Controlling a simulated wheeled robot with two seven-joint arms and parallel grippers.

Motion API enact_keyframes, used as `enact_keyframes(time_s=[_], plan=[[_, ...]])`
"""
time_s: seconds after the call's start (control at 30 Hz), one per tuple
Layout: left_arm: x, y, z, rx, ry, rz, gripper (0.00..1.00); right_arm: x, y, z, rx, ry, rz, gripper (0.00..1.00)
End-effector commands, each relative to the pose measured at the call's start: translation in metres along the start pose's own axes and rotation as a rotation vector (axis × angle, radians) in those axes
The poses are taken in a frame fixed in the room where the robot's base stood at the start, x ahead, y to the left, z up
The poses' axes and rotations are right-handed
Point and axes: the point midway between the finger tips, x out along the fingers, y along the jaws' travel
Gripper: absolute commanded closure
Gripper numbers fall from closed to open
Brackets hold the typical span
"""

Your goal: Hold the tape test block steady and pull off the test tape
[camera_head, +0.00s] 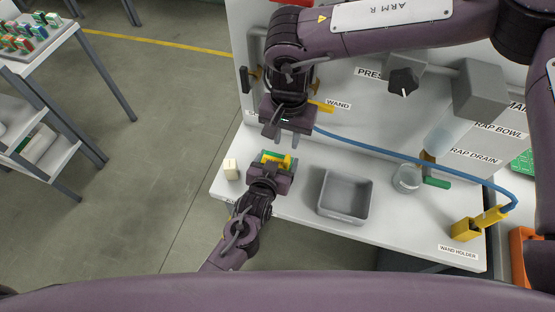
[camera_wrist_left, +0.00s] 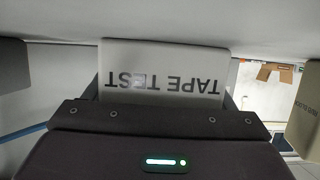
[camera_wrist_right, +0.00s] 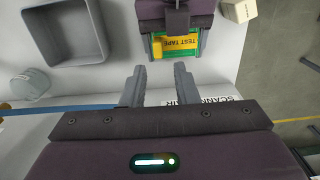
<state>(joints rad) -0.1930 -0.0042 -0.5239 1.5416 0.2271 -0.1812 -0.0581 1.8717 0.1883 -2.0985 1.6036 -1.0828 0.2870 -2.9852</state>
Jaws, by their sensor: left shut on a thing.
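The tape test block shows in the left wrist view as a pale block (camera_wrist_left: 165,72) with an upside-down TAPE TEST label. The tape also shows in the head view (camera_head: 277,158). My right gripper (camera_wrist_right: 160,88) is open and empty, a little apart from the block on its far side, fingers pointing toward the table.
A grey tray (camera_head: 345,195) stands right of the block, and a small cream block (camera_head: 231,169) stands left. A clear jar (camera_head: 407,178) is farther right. A blue hose (camera_head: 420,160) runs across the table to a yellow wand (camera_head: 491,217) in its holder (camera_head: 466,230).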

Motion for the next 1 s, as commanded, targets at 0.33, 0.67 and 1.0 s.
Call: enact_keyframes(time_s=[0.33,0.67,1.0], plan=[[0.000,0.000,0.000,0.000,0.000,0.000,0.50,0.026,0.004,-0.004,-0.006,0.006,0.011,0.73],[0.000,0.000,0.000,0.000,0.000,0.000,0.50,0.071,0.004,-0.005,-0.006,0.008,0.010,0.73],[0.000,0.000,0.000,0.000,0.000,0.000,0.50,0.088,0.004,-0.005,-0.006,0.008,0.008,0.73]])
